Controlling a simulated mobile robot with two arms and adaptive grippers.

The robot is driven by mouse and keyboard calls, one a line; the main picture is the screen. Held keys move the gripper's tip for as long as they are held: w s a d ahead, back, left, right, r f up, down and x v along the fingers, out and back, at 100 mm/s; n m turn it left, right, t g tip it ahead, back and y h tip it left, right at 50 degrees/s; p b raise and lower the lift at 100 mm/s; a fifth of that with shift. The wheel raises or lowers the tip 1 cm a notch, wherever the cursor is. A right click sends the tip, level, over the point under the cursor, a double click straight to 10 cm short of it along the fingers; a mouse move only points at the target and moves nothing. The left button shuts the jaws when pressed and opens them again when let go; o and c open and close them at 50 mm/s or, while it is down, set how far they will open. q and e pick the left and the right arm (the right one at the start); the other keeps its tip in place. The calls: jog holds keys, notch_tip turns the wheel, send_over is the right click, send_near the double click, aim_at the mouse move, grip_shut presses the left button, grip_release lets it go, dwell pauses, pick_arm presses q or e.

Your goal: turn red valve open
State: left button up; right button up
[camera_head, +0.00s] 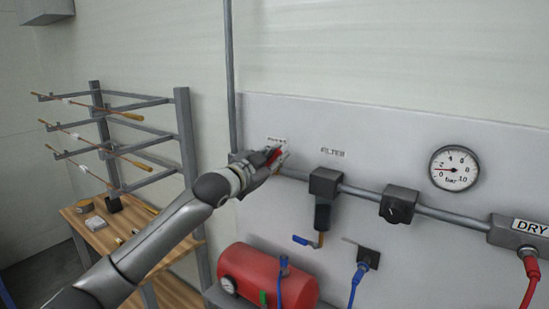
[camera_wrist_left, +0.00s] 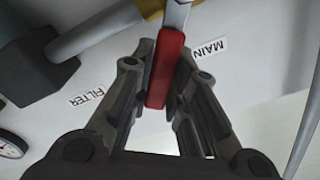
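The red valve handle (camera_head: 273,156) is on the wall panel below the MAIN label, mostly hidden behind my left gripper in the head view. My left gripper (camera_head: 277,158) is at the handle, its arm coming up from the lower left. In the left wrist view, the red handle (camera_wrist_left: 166,70) lies lengthwise between the two fingers (camera_wrist_left: 166,60). One finger is close against each side of it, and the gripper looks shut on it. A grey metal stem (camera_wrist_left: 176,15) runs from its far end. My right gripper is not in view.
A pipe (camera_head: 350,190) runs right from the valve through a filter unit (camera_head: 325,183) and regulator (camera_head: 398,204). A pressure gauge (camera_head: 454,168) is above. A red tank (camera_head: 268,277) stands below. A rack (camera_head: 185,140) and wooden table (camera_head: 105,235) are left.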

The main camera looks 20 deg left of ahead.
pick_arm(q)
jog(key=o, duration=0.4)
jog(key=v, duration=1.2)
jog(key=shift+c, duration=0.5)
